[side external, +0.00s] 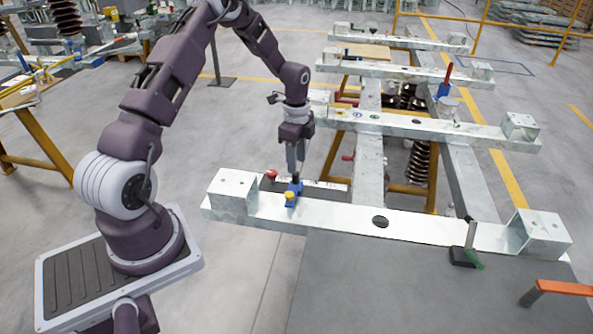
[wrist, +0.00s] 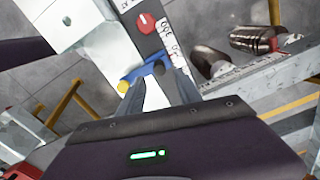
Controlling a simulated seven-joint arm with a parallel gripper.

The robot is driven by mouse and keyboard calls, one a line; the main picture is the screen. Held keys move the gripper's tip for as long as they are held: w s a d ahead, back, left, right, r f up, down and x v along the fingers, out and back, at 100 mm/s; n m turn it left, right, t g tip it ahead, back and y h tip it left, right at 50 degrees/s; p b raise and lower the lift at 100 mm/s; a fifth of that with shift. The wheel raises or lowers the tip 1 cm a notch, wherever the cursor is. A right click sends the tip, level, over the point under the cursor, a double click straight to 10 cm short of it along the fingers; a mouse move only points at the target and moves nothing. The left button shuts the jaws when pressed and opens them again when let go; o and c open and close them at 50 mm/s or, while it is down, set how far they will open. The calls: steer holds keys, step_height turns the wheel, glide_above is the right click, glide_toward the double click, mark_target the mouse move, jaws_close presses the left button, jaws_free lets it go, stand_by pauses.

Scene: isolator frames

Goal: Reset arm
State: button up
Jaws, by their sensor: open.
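My gripper (side external: 294,172) points down over the left part of the nearest galvanized crossbeam (side external: 330,216) of the frame. Its fingers are open. Just at the fingertips is a small blue part with a yellow knob (side external: 292,194). In the wrist view, the two grey fingers (wrist: 157,92) sit close to the blue part (wrist: 145,72), with its yellow end by the left finger. I cannot tell whether they touch it. A dark strip with a red knob (wrist: 146,22) and white labels lies just beyond it.
Metal end brackets (side external: 232,187) and (side external: 538,233) stand up from the near beam. A dark clamp with a green part (side external: 466,252) is near its right end. Further crossbeams (side external: 425,125) lie behind. A grey panel (side external: 400,290) and an orange-topped bar (side external: 558,288) are in front.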

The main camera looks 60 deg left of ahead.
steer(key=shift+r, duration=0.9)
steer(key=s+d+r+n+t, duration=0.1)
steer(key=s+d+r+n, duration=0.1)
steer(key=d+r, duration=0.35)
steer(key=s+d+r+n+y, duration=0.1)
steer(key=s+d+r, duration=0.15)
steer(key=r, duration=0.55)
steer(key=s+d+r+n+t, duration=0.1)
steer(key=s+d+r+n, duration=0.15)
steer(key=r, duration=0.35)
steer(key=s+d+r+n+t, duration=0.1)
steer(key=s+d+r+n, duration=0.2)
steer(key=s, duration=0.6)
steer(key=s+d+r+n+t+h, duration=0.1)
steer(key=s+d+r+n+t, duration=0.1)
steer(key=s+d, duration=0.5)
steer(key=s+r+n, duration=0.1)
steer(key=s, duration=0.2)
steer(key=shift+t, duration=0.3)
steer(key=shift+n, duration=0.25)
